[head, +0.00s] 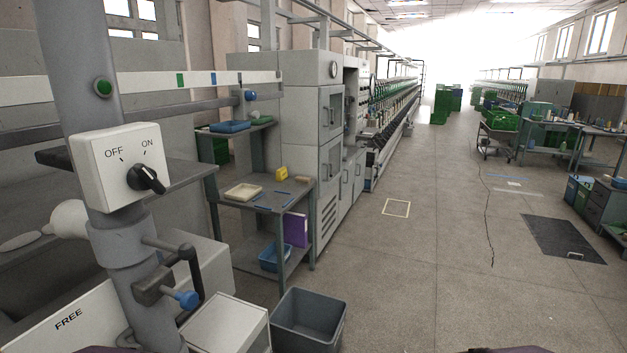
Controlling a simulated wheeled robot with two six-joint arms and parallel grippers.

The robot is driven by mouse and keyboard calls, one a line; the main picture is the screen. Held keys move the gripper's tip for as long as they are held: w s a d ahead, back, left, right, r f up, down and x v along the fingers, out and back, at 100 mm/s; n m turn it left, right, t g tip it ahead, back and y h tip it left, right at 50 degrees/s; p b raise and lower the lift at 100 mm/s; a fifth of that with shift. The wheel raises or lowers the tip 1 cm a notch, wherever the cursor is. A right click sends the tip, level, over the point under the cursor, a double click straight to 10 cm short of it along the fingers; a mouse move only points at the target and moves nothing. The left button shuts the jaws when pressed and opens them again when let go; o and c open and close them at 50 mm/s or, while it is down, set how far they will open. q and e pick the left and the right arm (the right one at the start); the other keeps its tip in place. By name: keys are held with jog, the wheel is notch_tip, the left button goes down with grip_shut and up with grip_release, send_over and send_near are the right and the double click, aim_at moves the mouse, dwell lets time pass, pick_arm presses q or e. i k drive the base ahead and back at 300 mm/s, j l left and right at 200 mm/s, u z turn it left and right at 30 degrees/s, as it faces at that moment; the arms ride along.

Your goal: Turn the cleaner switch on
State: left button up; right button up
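The cleaner switch is a white box (118,167) fixed to a grey post on the left. It has a black rotary knob (147,179) on its face, with OFF printed at upper left and ON above the knob. The knob's bar lies slanted from upper left to lower right. I cannot tell for certain which label its pointer end marks. Neither gripper is in view, and nothing touches the knob. Only dark slivers, perhaps of my arms, show at the bottom edge.
Below the switch, a bracket with a blue-tipped lever (187,299) sticks out from the post. A green button (103,88) sits above. A grey bin (308,318) stands on the floor near a shelf table (270,205).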

aim_at(140, 176)
jog(key=k+u, duration=0.1)
jog(key=u, duration=0.3)
jog(key=k+j+u, duration=0.1)
jog(key=u, duration=0.25)
